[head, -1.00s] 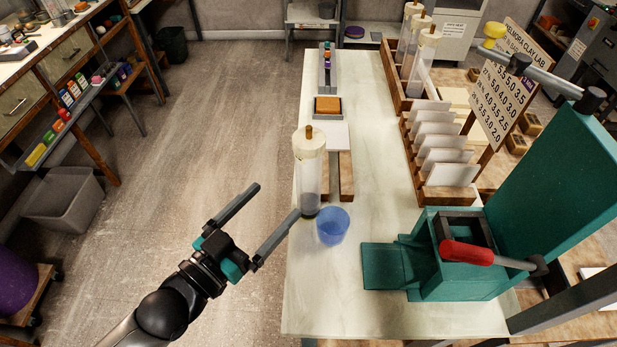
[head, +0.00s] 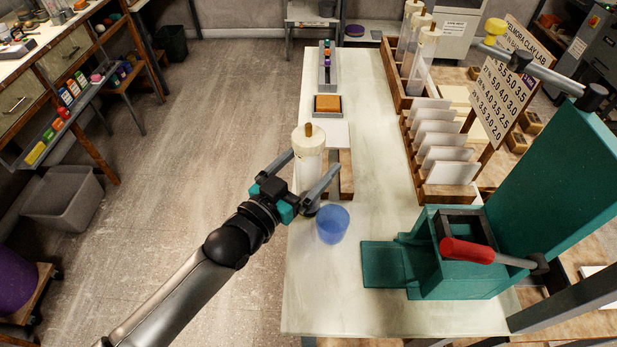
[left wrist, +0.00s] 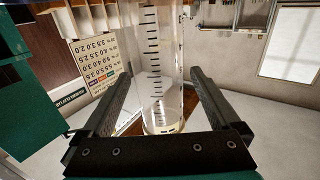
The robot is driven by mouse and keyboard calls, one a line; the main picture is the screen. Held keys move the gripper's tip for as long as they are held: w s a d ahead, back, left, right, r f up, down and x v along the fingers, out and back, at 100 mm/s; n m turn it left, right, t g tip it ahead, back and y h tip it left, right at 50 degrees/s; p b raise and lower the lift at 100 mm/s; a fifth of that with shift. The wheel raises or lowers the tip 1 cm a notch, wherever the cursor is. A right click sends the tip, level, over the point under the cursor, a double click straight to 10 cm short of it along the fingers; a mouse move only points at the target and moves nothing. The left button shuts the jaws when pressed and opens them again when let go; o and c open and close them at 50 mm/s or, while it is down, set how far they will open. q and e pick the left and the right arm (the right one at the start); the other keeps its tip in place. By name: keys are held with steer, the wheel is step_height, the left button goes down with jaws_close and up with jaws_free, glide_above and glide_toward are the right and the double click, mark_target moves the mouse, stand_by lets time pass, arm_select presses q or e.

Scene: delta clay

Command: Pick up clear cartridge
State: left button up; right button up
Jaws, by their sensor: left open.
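A clear cartridge (head: 308,165) with a cream cap and brown tip stands upright near the left edge of the table (head: 375,130). My left gripper (head: 314,172) is open, with its fingers on either side of the cartridge. In the left wrist view the clear cartridge (left wrist: 160,60) shows graduation marks and lies between the two open fingers (left wrist: 160,90), with gaps visible on both sides. The gripper hides part of the cartridge's lower body in the head view. My right gripper does not show.
A blue cup (head: 333,224) stands close to the cartridge's base. A teal press (head: 450,260) with a red handle is at the right. A wooden rack (head: 450,192) of white tiles and several other clear cartridges (head: 418,65) stand farther back.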

arm_select(q)
steer(key=x, duration=0.2)
steer(key=shift+w+d, duration=0.2)
steer(key=shift+w, duration=0.05)
jaws_close()
stand_by(0.6)
